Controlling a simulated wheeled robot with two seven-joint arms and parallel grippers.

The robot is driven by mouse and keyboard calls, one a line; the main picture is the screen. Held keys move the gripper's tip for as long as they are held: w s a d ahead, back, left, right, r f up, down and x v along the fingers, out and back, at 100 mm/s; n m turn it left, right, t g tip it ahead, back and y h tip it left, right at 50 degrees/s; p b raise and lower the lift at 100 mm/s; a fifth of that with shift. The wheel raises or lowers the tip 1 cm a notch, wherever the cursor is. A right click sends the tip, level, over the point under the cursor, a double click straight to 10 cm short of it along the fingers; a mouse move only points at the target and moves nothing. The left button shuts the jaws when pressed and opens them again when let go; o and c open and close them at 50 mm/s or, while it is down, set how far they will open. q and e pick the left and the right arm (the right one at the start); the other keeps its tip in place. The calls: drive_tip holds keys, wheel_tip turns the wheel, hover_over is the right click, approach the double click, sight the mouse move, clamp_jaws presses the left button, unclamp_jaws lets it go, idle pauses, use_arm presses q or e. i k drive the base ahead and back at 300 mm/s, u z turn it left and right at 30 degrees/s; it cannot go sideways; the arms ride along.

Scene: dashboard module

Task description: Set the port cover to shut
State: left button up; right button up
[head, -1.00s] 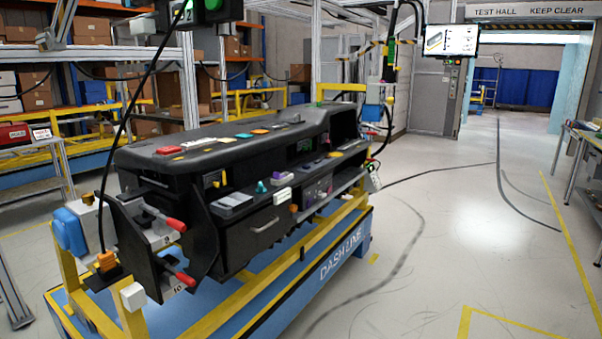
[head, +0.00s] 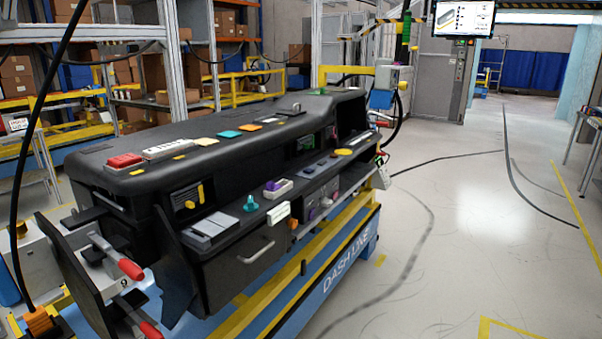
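The black dashboard module (head: 232,146) stands on a blue and yellow cart at left centre in the head view. Its front ledge carries a grey flat panel (head: 211,228), a teal knob (head: 251,204) and a white block with a purple part (head: 278,188). A small white box (head: 278,213) is on the ledge's front edge, above a drawer with a handle (head: 256,252). I cannot tell for sure which part is the port cover, or whether it is open. Neither of my grippers is in view.
Red-handled levers (head: 131,269) stick out at the module's near left end. A black cable (head: 17,150) hangs at far left. The cart's blue side (head: 345,262) borders open grey floor (head: 450,220) on the right. A monitor (head: 464,18) hangs at the back.

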sight(272, 186)
drive_tip(key=u, duration=0.5)
drive_tip(key=i, duration=0.9)
drive_tip(key=u, duration=0.75)
